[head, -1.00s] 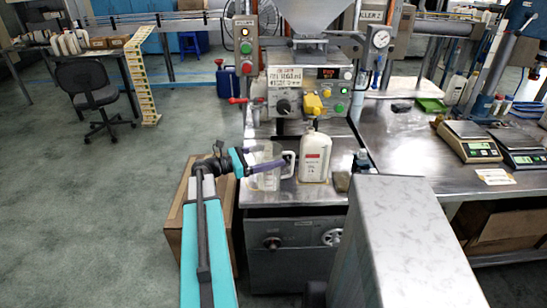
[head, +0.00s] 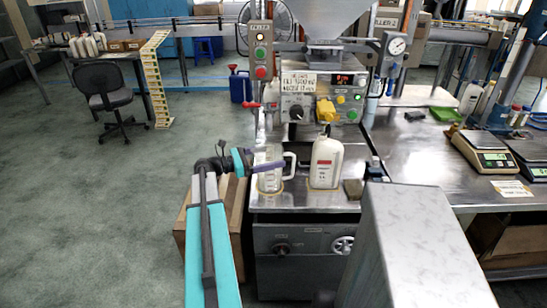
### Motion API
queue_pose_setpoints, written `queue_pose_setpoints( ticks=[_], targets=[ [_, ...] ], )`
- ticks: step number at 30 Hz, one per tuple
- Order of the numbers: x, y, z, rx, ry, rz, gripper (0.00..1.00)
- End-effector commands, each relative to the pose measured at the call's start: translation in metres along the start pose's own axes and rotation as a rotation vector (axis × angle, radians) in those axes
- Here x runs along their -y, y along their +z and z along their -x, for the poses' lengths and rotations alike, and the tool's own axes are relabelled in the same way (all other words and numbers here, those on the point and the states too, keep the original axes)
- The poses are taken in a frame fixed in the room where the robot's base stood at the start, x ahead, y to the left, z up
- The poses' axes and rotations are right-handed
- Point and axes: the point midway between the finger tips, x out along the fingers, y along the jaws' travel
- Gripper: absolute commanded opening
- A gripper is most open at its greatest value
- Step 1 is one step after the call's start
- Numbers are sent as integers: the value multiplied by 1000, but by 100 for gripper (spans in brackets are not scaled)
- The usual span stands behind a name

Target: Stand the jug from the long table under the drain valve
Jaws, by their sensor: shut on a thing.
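The clear jug (head: 268,182) is upright at the left front of the filler's steel worktop, its handle pointing right. My gripper (head: 266,166) reaches in from the left and is shut on the jug, its purple fingers across the upper body. The jug's base is close to the worktop; I cannot tell whether it touches. A red lever (head: 250,105) sticks out left from the filling machine (head: 312,85), above and a little left of the jug. It looks like the drain valve's handle; an outlet below it is not clear.
A cardboard box (head: 235,225) is on the floor beneath my arm. Scales (head: 482,150) stand on the bench at right.

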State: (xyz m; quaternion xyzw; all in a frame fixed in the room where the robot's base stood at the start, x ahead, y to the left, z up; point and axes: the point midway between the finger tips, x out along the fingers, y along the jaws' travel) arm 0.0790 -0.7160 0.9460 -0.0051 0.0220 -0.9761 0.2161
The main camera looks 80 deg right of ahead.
Motion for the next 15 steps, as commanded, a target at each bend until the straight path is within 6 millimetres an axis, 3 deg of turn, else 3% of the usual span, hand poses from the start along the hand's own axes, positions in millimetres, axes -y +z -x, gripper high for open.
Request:
queue_pose_setpoints(
  ticks=[12, 13, 15],
  targets=[
    [0, -1, -1, 1, -1, 0, 46],
    [0, -1, -1, 1, -1, 0, 88],
    [0, -1, -1, 1, -1, 0, 100]
  ],
)
